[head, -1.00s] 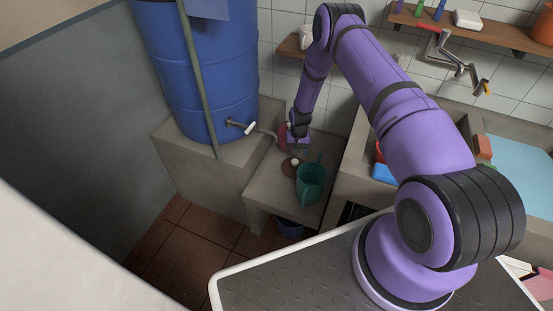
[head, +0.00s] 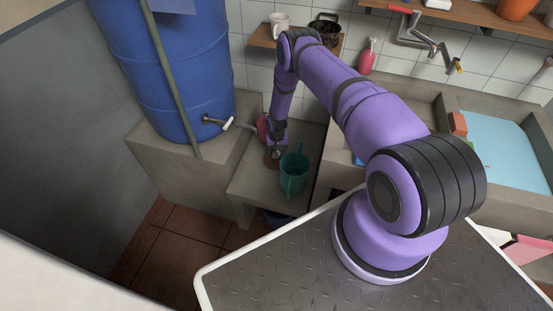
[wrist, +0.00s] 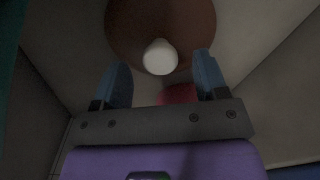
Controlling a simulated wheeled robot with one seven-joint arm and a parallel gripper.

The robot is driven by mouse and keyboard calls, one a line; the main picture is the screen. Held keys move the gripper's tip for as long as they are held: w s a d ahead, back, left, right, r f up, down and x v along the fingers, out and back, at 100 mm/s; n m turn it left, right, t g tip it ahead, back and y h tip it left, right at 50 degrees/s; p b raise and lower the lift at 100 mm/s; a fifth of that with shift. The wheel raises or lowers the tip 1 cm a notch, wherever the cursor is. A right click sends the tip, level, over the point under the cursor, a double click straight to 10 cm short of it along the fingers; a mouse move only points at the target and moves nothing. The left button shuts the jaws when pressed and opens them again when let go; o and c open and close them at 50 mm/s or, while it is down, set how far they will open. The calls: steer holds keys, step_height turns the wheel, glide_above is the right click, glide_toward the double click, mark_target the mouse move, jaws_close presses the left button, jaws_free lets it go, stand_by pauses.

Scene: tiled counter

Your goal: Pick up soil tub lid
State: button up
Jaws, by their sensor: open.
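The soil tub lid is a brown round disc (wrist: 120,28) with a white knob (wrist: 160,57) in the wrist view. In the head view a sliver of the lid (head: 269,162) shows on the low grey ledge, mostly hidden by my gripper (head: 275,153). In the wrist view my gripper (wrist: 164,62) is open, with one blue finger on each side of the knob near the fingertips. A gap shows between the knob and each finger. Whether the fingertips are level with the knob is hard to tell.
A pink-red object (head: 262,127) is just behind the gripper. The blue barrel (head: 175,80) with its tap (head: 218,122) is to the left, the sink wall to the right.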

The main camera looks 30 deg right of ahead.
steer(key=shift+f, duration=1.2)
steer(key=shift+c, duration=0.2)
steer(key=c, duration=1)
steer(key=shift+r, duration=0.1)
